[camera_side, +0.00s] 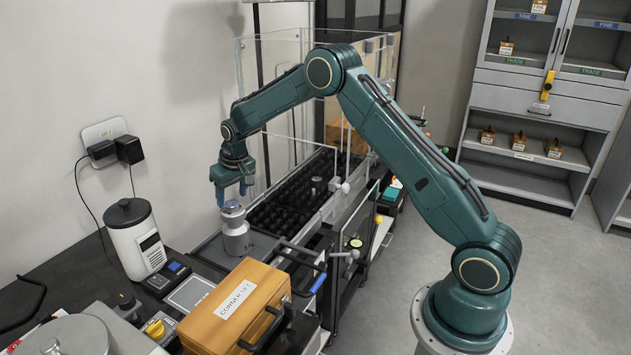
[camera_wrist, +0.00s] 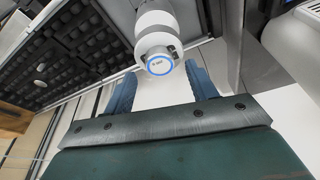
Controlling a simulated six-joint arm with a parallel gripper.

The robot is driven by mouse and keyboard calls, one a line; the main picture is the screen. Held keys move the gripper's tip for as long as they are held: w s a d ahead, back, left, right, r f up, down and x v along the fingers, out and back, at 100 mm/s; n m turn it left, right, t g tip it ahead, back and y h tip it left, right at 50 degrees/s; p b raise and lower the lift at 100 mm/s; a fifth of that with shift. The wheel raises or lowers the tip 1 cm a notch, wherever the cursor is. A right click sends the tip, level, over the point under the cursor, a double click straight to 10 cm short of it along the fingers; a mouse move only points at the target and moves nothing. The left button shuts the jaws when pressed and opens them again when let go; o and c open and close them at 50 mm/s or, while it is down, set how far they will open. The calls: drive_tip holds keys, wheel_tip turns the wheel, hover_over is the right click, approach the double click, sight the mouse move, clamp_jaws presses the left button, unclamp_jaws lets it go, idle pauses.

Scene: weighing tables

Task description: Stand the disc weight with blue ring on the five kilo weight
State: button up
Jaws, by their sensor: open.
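The disc weight with blue ring (camera_wrist: 160,64) is a small pale metal disc. In the side view the disc (camera_side: 232,207) rests on top of the five kilo weight (camera_side: 237,238), a pale metal cylinder standing upright on the grey surface by the wall. The five kilo weight also shows in the wrist view (camera_wrist: 153,20), behind the disc. My gripper (camera_side: 232,194) is open just above the disc, with one blue finger on either side. In the wrist view the gripper (camera_wrist: 160,75) has a gap around the disc; whether a finger touches it I cannot tell.
A glass-walled case with a dark studded tray (camera_side: 290,208) stands right behind the weight. A wooden box marked CORNER SET (camera_side: 237,308) lies in front. A white canister (camera_side: 135,240) stands to the left. Cabinets with small weights (camera_side: 519,141) stand far right.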

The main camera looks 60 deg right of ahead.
drive_tip(key=v, duration=0.9)
drive_tip(key=shift+r, duration=0.45)
drive_tip(key=shift+s, duration=0.1)
drive_tip(key=s+a+r+n+t, duration=0.1)
drive_tip(key=s+a+r, duration=0.2)
drive_tip(key=s+r, duration=0.5)
drive_tip(key=s+a+r, duration=0.4)
drive_tip(key=s+r, duration=0.2)
drive_tip(key=s, duration=0.5)
drive_tip(key=s+a+f, duration=0.1)
drive_tip(key=s, duration=0.9)
drive_tip(key=s+a+f+n+t, duration=0.1)
drive_tip(key=s+a, duration=0.1)
drive_tip(key=s, duration=0.8)
drive_tip(key=shift+s+n+y, duration=0.25)
drive_tip(key=shift+n+y, duration=0.05)
drive_tip(key=shift+y, duration=0.1)
